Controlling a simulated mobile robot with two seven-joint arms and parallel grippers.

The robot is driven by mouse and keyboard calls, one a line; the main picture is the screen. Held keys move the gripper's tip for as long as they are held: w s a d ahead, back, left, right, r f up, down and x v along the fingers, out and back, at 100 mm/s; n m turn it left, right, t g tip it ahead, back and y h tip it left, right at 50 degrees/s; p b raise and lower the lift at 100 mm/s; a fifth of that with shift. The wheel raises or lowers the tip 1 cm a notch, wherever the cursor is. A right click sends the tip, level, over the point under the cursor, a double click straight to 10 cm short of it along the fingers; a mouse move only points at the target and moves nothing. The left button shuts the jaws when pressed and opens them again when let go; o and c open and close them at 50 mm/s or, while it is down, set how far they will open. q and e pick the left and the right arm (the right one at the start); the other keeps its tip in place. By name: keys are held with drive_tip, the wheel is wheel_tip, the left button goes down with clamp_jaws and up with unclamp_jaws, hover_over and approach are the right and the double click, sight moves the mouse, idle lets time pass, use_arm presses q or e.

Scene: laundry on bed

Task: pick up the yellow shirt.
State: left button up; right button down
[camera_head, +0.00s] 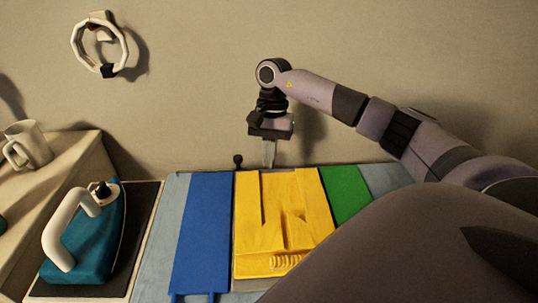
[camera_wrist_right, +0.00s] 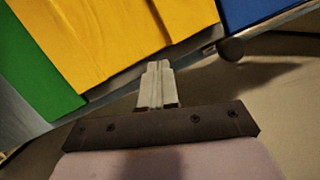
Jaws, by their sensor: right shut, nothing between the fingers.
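The yellow shirt (camera_head: 262,222) lies flat and folded in the middle of the surface in the head view, between a blue cloth and a green cloth. It also shows in the right wrist view (camera_wrist_right: 110,40) at the top. My right gripper (camera_head: 269,160) points down at the far edge of the shirt. Its fingers (camera_wrist_right: 155,82) are shut with nothing between them, and in the wrist view their tips appear near the shirt's edge. I cannot tell whether they touch it. My left gripper is not in view.
A blue cloth (camera_head: 203,230) lies left of the shirt and a green cloth (camera_head: 345,194) right of it. A teal iron (camera_head: 92,240) stands on a dark pad at the left. A white mug (camera_head: 30,145) stands behind it. The wall (camera_head: 200,90) rises close behind the surface.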

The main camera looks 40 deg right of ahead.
sight(263, 180)
drive_tip(key=shift+s+a, duration=0.15)
drive_tip(key=shift+a, duration=0.05)
idle(0.3)
drive_tip(key=shift+s+a, duration=0.5)
drive_tip(key=shift+a, duration=0.25)
drive_tip(key=shift+s+a, duration=0.45)
drive_tip(key=shift+a, duration=0.3)
drive_tip(key=shift+s+a, duration=0.5)
drive_tip(key=shift+a, duration=0.25)
